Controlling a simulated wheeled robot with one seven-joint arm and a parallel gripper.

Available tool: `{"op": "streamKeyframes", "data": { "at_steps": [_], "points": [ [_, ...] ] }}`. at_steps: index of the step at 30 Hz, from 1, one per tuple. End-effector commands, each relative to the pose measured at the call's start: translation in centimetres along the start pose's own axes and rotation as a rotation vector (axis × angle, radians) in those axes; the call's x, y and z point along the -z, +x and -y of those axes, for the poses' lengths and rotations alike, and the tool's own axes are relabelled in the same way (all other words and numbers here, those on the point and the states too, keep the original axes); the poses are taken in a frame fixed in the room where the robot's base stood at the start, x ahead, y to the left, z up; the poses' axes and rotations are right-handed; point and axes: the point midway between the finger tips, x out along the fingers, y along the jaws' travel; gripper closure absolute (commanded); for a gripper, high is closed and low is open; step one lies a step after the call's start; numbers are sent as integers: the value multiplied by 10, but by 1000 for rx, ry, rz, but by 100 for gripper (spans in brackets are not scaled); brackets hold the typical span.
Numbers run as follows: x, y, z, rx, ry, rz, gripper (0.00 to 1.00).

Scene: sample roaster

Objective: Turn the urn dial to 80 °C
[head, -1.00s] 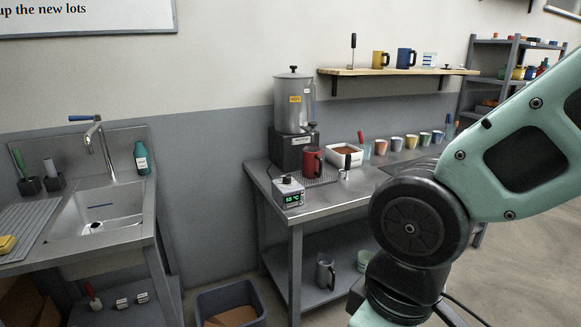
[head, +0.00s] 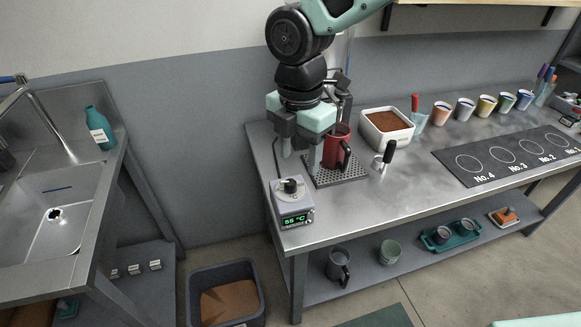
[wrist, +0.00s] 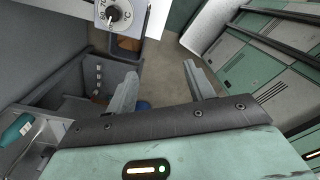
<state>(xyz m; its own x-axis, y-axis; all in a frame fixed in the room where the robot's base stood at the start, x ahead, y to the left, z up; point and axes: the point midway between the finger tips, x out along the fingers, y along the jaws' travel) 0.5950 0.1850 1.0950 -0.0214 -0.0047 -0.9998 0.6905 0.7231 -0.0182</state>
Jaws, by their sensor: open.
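The urn dial is a black knob (head: 290,186) on top of a small grey control box (head: 291,204) at the bench's front left corner. The box's green display appears to read 55 °C. In the wrist view the dial (wrist: 115,13) shows near the top edge, on a white face with printed marks, partly cut off. My gripper (head: 299,158) is open and empty, pointing down, above and slightly behind the dial, not touching it. My arm hides most of the urn.
A red mug (head: 337,152) stands on the drip tray (head: 345,178), close right of my gripper. A white tub of brown grounds (head: 387,127) and a black-handled tool (head: 387,155) lie further right. A bin (head: 226,293) stands on the floor below left.

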Motion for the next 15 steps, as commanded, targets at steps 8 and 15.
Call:
{"op": "streamKeyframes", "data": {
  "at_steps": [8, 15],
  "points": [
    [-52, 1, -72, -12, -544, 10, 47],
    [-64, 12, -84, -12, -654, 16, 47]
  ]
}}
